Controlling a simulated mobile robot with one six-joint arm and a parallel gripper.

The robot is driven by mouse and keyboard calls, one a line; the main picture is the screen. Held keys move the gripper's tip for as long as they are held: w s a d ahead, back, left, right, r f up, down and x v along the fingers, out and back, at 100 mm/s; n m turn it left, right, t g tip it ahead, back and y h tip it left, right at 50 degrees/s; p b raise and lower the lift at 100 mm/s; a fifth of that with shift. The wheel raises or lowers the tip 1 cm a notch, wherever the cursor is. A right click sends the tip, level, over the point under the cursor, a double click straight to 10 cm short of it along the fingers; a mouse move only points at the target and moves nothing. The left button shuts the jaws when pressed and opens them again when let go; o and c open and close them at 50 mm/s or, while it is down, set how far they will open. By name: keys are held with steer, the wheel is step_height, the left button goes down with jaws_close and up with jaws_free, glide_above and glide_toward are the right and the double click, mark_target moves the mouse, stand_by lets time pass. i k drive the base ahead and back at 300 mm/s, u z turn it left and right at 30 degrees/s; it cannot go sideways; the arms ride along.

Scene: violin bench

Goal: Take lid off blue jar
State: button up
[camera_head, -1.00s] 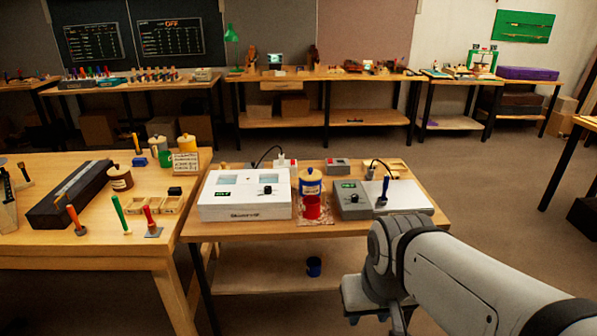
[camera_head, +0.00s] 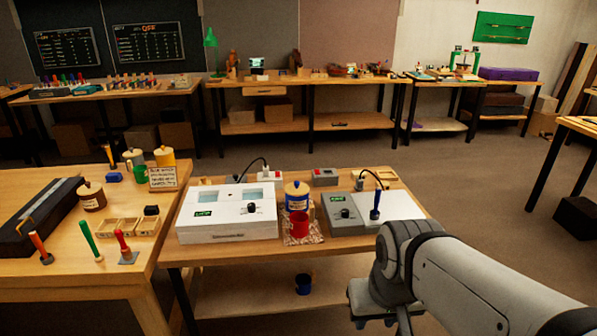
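The blue jar (camera_head: 297,202) stands upright on the middle table, with a pale label on its front. Its yellowish lid (camera_head: 297,188) sits on top of it. My arm reaches in from the lower right, and my gripper (camera_head: 372,312) hangs low in front of the table's right side, apart from the jar. The fingers are too small and cut off by the frame's bottom edge to tell whether they are open.
A white box device (camera_head: 228,226) stands left of the jar. A grey device (camera_head: 345,218) with a blue-handled tool (camera_head: 375,207) stands to its right. The left bench (camera_head: 112,270) holds jars and tools. Open floor lies behind.

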mark_target(297, 188)
steer(key=z, duration=0.45)
steer(key=i, duration=1.7)
steer(key=u, duration=0.5)
steer(key=k, duration=0.9)
steer(key=u, duration=0.2)
steer(key=i, duration=0.9)
steer(key=z, duration=0.05)
